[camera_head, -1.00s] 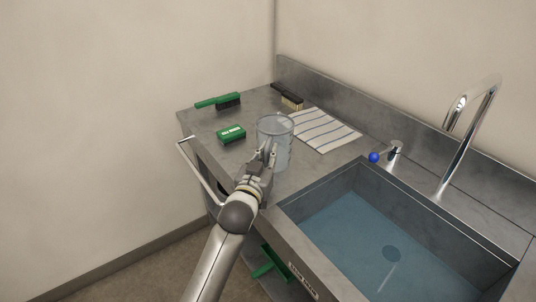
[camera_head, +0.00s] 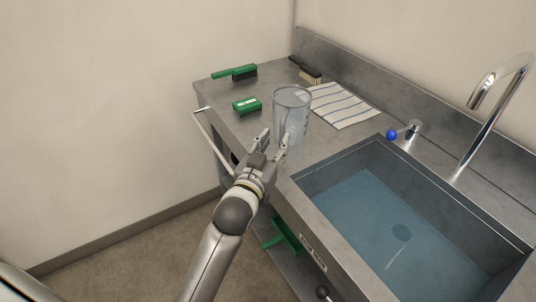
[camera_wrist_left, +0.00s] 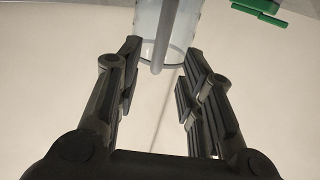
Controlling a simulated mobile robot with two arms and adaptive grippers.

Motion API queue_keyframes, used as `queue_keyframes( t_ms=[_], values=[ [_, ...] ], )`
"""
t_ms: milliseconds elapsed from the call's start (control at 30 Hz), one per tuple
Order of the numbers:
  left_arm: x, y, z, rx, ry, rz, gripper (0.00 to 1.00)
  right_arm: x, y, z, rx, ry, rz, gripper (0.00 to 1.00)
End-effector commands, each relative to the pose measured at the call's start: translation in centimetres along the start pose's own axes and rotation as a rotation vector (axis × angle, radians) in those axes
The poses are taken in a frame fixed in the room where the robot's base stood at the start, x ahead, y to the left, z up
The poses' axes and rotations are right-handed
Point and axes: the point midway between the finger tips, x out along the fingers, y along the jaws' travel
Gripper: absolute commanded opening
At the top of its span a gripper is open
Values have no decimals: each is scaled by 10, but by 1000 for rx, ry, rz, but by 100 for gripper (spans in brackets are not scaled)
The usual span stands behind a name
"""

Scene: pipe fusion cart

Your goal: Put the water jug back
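The clear water jug (camera_head: 291,108) stands upright on the steel counter (camera_head: 232,87), left of the sink. In the left wrist view the jug (camera_wrist_left: 184,25) shows at the top, with its handle (camera_wrist_left: 164,42) pointing down between my fingers. My left gripper (camera_head: 273,145) is just in front of the jug on the near side. Its two fingers (camera_wrist_left: 160,85) are spread, with empty space between them, and appear clear of the handle. My right gripper is not in view.
A green box (camera_head: 247,105), a green brush (camera_head: 236,72), another brush (camera_head: 308,72) and a striped cloth (camera_head: 342,106) lie around the jug. The water-filled sink (camera_head: 385,215) and tap (camera_head: 492,110) are to the right. A rail (camera_head: 212,140) runs along the counter's left end.

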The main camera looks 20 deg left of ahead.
Motion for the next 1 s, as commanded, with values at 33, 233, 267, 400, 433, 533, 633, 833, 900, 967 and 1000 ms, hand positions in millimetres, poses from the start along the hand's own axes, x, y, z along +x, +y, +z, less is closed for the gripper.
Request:
queue_keyframes(
  t_ms=[33, 233, 267, 400, 433, 533, 633, 833, 900, 967, 1000],
  values=[
    [-10, 0, 1, -1, -1, 0, 36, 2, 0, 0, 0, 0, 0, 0],
    [-35, 0, 1, 0, -1, 0, 36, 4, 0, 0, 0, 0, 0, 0],
    [-37, 0, 0, 0, 0, 0, 36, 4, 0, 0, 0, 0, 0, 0],
    [-42, 0, 0, 0, 0, -1, 36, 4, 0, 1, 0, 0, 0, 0],
    [-43, 0, 0, 1, 0, -1, 36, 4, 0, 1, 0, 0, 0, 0],
    [-43, 0, 0, 0, 0, -1, 36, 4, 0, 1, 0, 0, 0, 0],
    [-43, 0, 0, 0, 0, -1, 36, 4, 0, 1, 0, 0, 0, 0],
    [-43, 0, 0, 0, 0, -1, 36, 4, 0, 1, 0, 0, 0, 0],
    [-43, 0, 0, 0, 0, 0, 36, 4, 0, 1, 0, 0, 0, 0],
    [-43, 0, 1, 0, -5, -1, 36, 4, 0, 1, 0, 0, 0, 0],
    [-44, 0, 4, 1, -17, -1, 36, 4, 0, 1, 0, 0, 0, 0]
  ],
)
